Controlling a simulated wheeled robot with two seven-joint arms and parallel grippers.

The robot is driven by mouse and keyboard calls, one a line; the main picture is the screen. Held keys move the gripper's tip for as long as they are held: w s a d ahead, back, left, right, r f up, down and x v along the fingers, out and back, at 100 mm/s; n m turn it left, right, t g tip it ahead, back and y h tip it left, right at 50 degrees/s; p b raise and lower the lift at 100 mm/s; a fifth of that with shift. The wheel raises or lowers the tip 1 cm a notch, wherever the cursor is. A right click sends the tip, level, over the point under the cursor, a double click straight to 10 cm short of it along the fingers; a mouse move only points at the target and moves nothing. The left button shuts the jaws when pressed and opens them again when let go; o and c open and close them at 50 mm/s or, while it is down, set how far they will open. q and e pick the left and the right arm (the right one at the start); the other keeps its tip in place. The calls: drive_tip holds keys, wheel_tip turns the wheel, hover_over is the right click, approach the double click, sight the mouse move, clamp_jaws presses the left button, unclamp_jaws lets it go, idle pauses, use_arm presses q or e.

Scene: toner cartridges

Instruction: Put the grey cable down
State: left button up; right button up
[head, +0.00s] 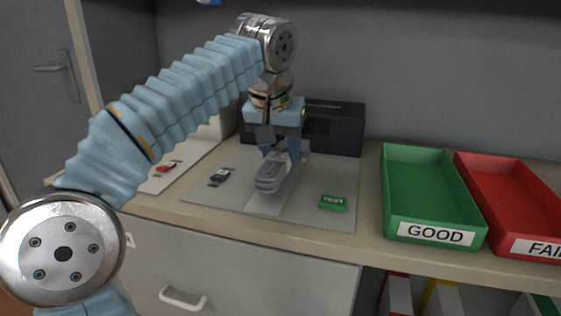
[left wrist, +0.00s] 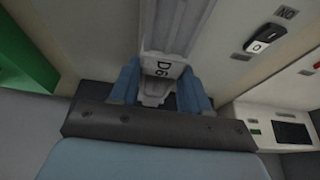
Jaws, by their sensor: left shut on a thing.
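My left gripper (head: 280,153) points down over the grey mat (head: 318,182) and is shut on the grey cable (head: 268,181). The cable looks like a light grey, folded bundle, and its lower end is over the middle of the mat. I cannot tell if it touches the mat. In the left wrist view the grey cable (left wrist: 164,68), marked "D6", sits between the blue fingertips of the left gripper (left wrist: 165,85). My right gripper is not in view.
A black box (head: 335,128) stands behind. A green GOOD tray (head: 433,235) and a red tray (head: 530,246) are at the right. A red thing (head: 165,167) lies at the left.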

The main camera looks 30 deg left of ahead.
use_arm(q)
drive_tip(key=shift+f, duration=1.1)
drive_tip(key=shift+f, duration=0.2)
drive_tip(key=o, duration=1.3)
drive_tip(key=shift+s+d+r, duration=0.1)
drive_tip(key=shift+r, duration=0.45)
drive_tip(key=p+v, duration=0.1)
drive_tip(key=v, duration=0.9)
drive_tip(key=shift+s, duration=0.1)
drive_tip(key=shift+s+r, duration=0.3)
drive_tip(key=shift+r, duration=0.25)
